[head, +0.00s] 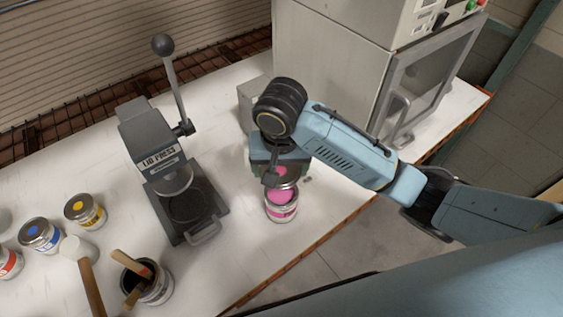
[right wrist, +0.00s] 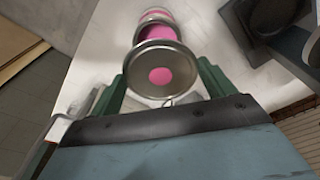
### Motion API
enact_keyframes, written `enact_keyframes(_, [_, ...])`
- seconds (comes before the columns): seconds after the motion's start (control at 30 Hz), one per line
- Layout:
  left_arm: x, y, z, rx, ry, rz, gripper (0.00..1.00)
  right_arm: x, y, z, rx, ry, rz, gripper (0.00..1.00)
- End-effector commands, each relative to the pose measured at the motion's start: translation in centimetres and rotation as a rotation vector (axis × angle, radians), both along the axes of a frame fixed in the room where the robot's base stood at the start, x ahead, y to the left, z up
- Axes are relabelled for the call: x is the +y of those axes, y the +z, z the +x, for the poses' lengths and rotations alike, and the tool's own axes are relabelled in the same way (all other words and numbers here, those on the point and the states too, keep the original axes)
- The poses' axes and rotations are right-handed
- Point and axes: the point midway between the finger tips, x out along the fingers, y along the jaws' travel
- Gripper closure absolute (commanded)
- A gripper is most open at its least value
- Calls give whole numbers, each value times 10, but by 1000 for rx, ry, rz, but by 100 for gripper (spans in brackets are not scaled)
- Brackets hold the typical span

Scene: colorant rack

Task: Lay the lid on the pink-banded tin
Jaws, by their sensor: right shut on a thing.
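The pink-banded tin (head: 282,212) stands open on the white bench, with pink paint showing inside. It also shows in the right wrist view (right wrist: 157,17), beyond the lid. The lid (head: 287,182) is a grey metal disc with a pink dot. My right gripper (head: 279,177) is shut on the lid, its green fingers on either side of the rim in the right wrist view (right wrist: 160,84). The lid overlaps the far part of the tin's mouth in the head view. I cannot tell whether they touch. My left gripper is out of view.
A grey lid press (head: 153,150) with a raised lever stands left of the tin. Blue (head: 40,235) and yellow (head: 85,211) tins, a mallet (head: 80,250) and a dark pot (head: 147,282) are farther left. A large cabinet (head: 335,70) stands behind. The bench edge is close to the tin.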

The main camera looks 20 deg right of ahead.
Motion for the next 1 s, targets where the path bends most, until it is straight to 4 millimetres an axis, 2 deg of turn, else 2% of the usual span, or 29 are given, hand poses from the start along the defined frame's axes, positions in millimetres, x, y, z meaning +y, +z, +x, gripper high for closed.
enact_keyframes(0.4, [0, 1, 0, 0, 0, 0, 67, -3, -1, -1, -1, -13, 0, 39])
enact_keyframes(0.63, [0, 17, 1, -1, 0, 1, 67, -2, 1, -3, 3, -27, 4, 39])
enact_keyframes(1.0, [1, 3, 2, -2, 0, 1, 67, -2, -40, -3, 2, -28, 4, 39])
